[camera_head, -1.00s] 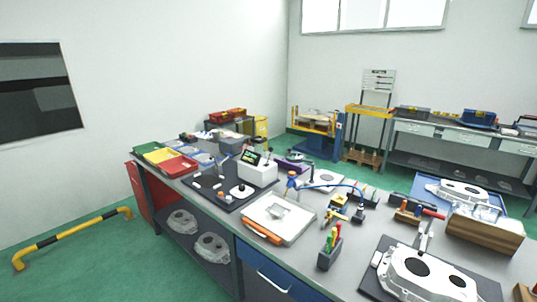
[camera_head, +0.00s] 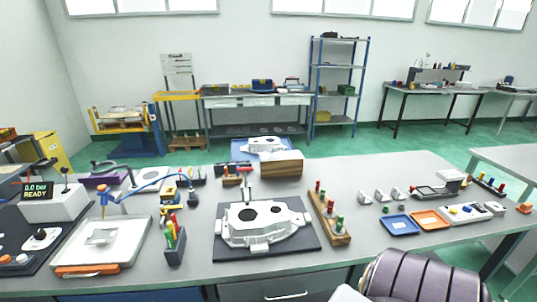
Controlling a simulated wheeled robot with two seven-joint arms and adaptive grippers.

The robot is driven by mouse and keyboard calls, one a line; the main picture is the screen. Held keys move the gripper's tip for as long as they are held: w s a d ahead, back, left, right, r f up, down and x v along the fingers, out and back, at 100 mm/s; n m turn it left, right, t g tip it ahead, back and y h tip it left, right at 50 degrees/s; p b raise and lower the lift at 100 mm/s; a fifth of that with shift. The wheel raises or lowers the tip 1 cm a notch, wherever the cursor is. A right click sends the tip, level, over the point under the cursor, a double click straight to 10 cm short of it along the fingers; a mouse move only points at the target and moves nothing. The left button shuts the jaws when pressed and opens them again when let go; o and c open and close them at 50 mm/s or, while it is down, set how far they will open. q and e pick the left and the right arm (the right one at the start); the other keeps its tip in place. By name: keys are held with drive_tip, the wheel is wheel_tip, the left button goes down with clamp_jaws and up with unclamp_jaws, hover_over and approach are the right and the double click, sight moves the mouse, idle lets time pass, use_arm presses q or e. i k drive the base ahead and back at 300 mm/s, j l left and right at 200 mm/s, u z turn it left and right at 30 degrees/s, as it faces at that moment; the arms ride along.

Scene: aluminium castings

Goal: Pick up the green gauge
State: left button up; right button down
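A wooden block (camera_head: 338,239) stands on the bench just right of the large casting and carries several small red and green upright pieces. A green piece (camera_head: 340,223) stands near its front end. These look like gauges, but they are too small to be sure. A dark holder (camera_head: 175,254) left of the casting holds handled tools in red, green and yellow; I cannot tell whether one is a green gauge. Neither of my grippers shows in the view. A dark ribbed part at the bottom right seems to be mine and covers the bench's front edge there.
A large aluminium casting (camera_head: 290,226) lies on a dark mat (camera_head: 228,252) at the middle. Blue (camera_head: 398,224) and orange (camera_head: 428,219) trays lie at right.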

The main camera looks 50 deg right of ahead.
sight(338, 229)
drive_tip(key=z, duration=2.2)
